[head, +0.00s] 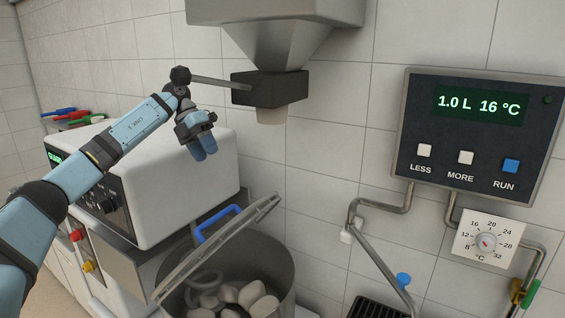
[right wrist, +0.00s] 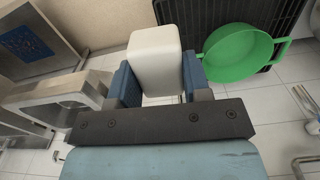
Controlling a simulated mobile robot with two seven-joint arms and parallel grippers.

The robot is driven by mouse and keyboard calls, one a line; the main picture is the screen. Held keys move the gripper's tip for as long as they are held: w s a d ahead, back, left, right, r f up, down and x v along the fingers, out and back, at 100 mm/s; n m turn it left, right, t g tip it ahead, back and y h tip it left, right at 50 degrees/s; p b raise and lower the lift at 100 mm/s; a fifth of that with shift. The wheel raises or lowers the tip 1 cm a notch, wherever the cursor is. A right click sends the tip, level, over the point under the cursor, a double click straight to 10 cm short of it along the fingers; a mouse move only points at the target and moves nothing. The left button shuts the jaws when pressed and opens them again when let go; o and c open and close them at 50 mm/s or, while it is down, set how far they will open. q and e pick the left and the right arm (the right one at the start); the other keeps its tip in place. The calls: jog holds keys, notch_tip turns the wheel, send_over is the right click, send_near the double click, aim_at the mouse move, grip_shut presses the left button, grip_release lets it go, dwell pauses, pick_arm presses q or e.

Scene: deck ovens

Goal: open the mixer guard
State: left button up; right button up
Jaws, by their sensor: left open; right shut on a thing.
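The mixer (head: 165,170) has a rounded white body at the left of the head view. Its steel bowl (head: 285,270) is below, with several pale lumps and a grey hook-like part inside. The guard (head: 235,232), a grey metal frame with a blue handle (head: 217,223), slants across the bowl's top; its exact angle is hard to judge. My left gripper (head: 204,148) is open and empty in front of the white body, above the handle and apart from it, fingers pointing down. My right gripper (right wrist: 158,75) is shut on a white block (right wrist: 154,60).
A steel hopper with a dark outlet (head: 270,88) hangs above, near my left wrist. A control panel (head: 480,130) and a dial (head: 488,242) are on the right wall, with pipes below.

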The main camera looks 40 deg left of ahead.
aim_at(214, 217)
pick_arm(q)
jog(key=f+y, duration=0.2)
jog(key=f, duration=0.4)
jog(key=d+f+y, duration=0.1)
jog(key=f+y, duration=0.2)
jog(key=f, duration=0.3)
jog(key=d+f+y+p, duration=0.1)
jog(key=f+y, duration=0.1)
jog(key=f, duration=0.5)
jog(key=shift+s+y, duration=0.3)
jog(key=shift+s, duration=0.05)
pick_arm(e)
jog(key=shift+r, duration=0.55)
